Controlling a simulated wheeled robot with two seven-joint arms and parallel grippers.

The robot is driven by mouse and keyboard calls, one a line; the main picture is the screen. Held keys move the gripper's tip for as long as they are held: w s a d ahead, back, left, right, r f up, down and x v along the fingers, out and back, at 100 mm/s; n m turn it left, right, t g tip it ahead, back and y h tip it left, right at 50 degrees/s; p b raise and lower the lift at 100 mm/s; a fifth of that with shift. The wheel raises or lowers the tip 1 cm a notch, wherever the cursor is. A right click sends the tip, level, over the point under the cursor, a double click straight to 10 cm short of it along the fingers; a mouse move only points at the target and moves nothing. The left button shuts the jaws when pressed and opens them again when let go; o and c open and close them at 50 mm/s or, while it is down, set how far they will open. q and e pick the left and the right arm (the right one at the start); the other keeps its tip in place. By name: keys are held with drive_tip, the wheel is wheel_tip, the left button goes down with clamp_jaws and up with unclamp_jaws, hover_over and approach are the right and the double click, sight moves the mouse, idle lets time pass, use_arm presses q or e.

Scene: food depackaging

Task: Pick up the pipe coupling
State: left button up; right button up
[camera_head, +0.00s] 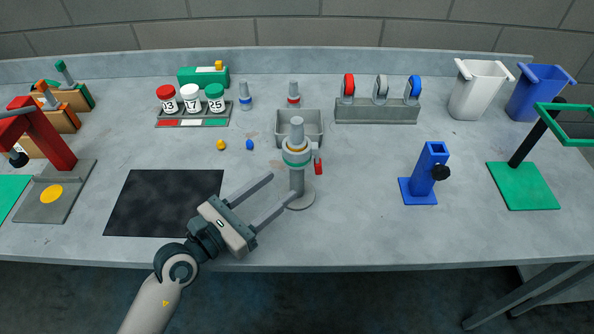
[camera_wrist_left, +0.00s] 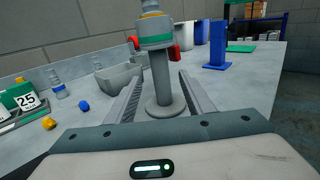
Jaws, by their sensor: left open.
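What looks like the pipe coupling (camera_head: 297,153), a grey fitting with green and orange bands and red side parts, sits on top of an upright grey post (camera_head: 297,183) with a round base. It also shows in the left wrist view (camera_wrist_left: 155,42), cut off at the top. My left gripper (camera_head: 283,186) is open and empty. Its fingers point at the post, low down and below the coupling. In the left wrist view the post (camera_wrist_left: 161,82) appears between the two fingers; I cannot tell whether either touches it. My right gripper is not in view.
A grey bin (camera_head: 312,118) stands behind the post. Smaller fittings (camera_head: 245,97) and (camera_head: 293,95) stand near the back. A blue stand (camera_head: 420,185) is to the right, a black mat (camera_head: 150,205) to the left.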

sight(291, 177)
use_arm(q)
drive_tip(key=shift+w+d+r+p, duration=0.15)
drive_tip(key=shift+w+d+p, duration=0.25)
drive_tip(key=shift+w+p, duration=0.05)
drive_tip(key=p+x, duration=0.1)
drive_tip(key=x, duration=0.2)
drive_tip(key=shift+w+d+p, duration=0.3)
drive_tip(key=shift+w+d, duration=0.1)
drive_tip(key=shift+d, duration=0.05)
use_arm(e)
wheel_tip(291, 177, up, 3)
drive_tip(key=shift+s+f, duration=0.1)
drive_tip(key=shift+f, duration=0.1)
use_arm(q)
clamp_jaws()
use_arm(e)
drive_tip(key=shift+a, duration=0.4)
